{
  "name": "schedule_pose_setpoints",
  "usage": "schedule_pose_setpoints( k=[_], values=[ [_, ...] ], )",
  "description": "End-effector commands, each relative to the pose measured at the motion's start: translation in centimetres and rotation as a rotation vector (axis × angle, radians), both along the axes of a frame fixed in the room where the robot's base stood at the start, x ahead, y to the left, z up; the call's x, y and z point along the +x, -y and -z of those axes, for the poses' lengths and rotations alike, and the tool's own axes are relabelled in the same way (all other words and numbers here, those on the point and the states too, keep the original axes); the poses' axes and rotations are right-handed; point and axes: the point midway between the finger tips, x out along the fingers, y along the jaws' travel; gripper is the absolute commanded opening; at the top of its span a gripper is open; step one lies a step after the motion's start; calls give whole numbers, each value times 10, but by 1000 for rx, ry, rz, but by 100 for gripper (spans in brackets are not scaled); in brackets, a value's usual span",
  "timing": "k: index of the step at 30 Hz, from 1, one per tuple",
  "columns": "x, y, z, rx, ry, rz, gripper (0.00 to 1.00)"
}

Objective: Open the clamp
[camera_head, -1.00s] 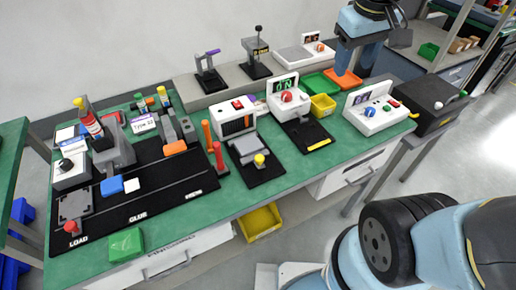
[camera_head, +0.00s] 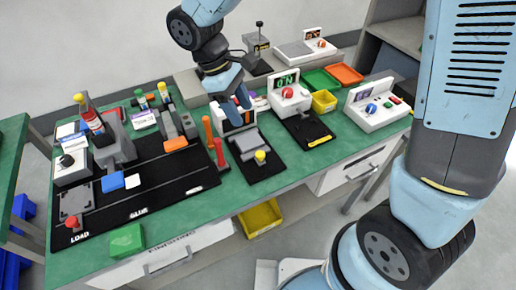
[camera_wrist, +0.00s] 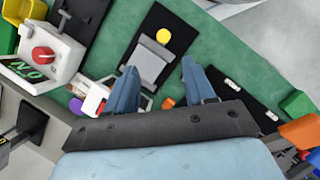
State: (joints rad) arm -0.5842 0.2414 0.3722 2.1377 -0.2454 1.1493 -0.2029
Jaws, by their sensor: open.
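No part is marked as the clamp, so I cannot tell for certain which it is. A grey plate with a yellow knob (camera_head: 260,157) lies on a black mat in mid-table; the knob also shows in the wrist view (camera_wrist: 163,35). A purple-handled lever stand on the back shelf, seen earlier, is hidden behind my arm in the head view. My gripper (camera_wrist: 158,80) is open and empty, pointing down above the table near the white box (camera_wrist: 92,98).
A white unit with a red knob (camera_head: 291,92) stands right of my gripper, beside a yellow bin (camera_head: 324,101). A dark stand with an upright lever (camera_head: 257,48) is on the back shelf. A long black board (camera_head: 165,196) fills the left table.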

Motion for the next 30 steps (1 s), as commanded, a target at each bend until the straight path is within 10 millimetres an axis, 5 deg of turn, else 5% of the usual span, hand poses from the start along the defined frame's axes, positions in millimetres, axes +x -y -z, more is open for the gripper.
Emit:
schedule_pose_setpoints(
  k=[8, 30],
  values=[
    [-5, -2, 18, -12, -16, -26, 54],
    [-16, 41, 124, -12, -15, -24, 54]
  ],
)
